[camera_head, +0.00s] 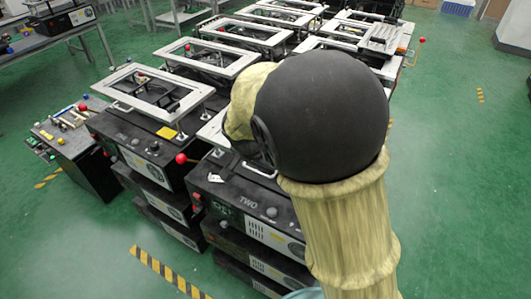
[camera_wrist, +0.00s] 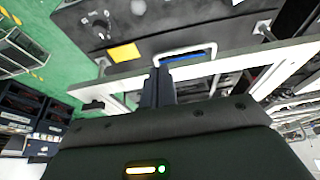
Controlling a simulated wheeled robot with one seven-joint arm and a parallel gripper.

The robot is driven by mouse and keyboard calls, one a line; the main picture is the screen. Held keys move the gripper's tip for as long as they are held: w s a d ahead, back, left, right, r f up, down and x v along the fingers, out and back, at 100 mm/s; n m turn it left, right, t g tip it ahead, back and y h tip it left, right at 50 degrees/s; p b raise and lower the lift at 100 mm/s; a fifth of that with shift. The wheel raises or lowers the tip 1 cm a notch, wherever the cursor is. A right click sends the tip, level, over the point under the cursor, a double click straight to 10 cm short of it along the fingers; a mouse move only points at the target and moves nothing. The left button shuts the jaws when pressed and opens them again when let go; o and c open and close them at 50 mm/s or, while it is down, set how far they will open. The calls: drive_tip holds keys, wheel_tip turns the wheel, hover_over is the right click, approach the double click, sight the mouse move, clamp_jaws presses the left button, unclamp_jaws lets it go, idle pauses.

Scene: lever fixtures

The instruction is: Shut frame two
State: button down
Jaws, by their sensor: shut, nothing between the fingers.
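Frame two's black box, marked TWO (camera_head: 250,203), stands in the centre of the head view. A strip of light grey frame (camera_head: 215,130) shows above it; my arm hides the rest, so its tilt is hard to tell. In the head view my gripper is hidden behind my arm. In the wrist view my gripper (camera_wrist: 159,75) is shut and empty, with its fingertips at a light metal frame bar (camera_wrist: 215,66). I cannot tell whether they touch it. A black panel with a yellow label (camera_wrist: 124,53) lies beyond the bar.
The neighbouring unit on the left has its frame (camera_head: 152,88) raised above its black box. A red-knobbed lever (camera_head: 181,158) sticks out between the two units. More framed units stand close behind. Green floor (camera_head: 455,160) is open on the right, and striped tape (camera_head: 168,272) lies in front.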

drive_tip(key=s+a+b, duration=0.2)
drive_tip(key=s+a, duration=0.2)
drive_tip(key=s, duration=0.5)
drive_tip(key=shift+a+r, duration=0.4)
drive_tip(key=shift+r, duration=0.05)
drive_tip(key=w+a+f+m+t+h+p, duration=0.1)
drive_tip(key=f+m+t+p, duration=0.3)
drive_tip(key=m, duration=1.4)
drive_tip(key=w+a+f+m+t+h+p, duration=0.2)
drive_tip(key=f+m+t, duration=0.4)
drive_tip(key=m, duration=1.1)
wheel_tip(320, 180, down, 3)
drive_tip(key=w+h+p, duration=0.1)
drive_tip(key=h+p, duration=0.1)
drive_tip(key=shift+m+t+h+p, duration=0.3)
drive_tip(key=shift+m, duration=0.1)
drive_tip(key=shift+w+r, duration=0.1)
